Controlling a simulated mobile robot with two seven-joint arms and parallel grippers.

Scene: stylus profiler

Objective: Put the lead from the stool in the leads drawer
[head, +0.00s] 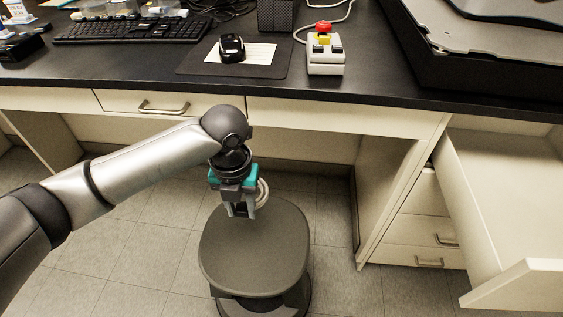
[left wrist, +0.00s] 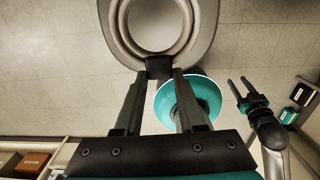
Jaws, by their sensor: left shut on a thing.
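The lead is a pale grey coil (head: 263,193) with a dark block on it. My left gripper (head: 241,209) is shut on it, above the stool (head: 255,250) in the head view. In the left wrist view the coil (left wrist: 200,28) fills the top, and the fingertips (left wrist: 159,73) close on its dark block. The stool's dark seat shows nothing lying on it. A drawer (head: 515,283) at the right of the head view is pulled out; its visible inside looks empty and no label shows. My right gripper (left wrist: 239,88) shows only in the left wrist view, fingers apart and empty.
The black worktop (head: 150,75) runs above the stool, with a keyboard (head: 130,29), a mouse (head: 232,48) and a button box (head: 326,55) on it. Shut drawers (head: 425,229) lie below the open one. Floor is clear left of the stool.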

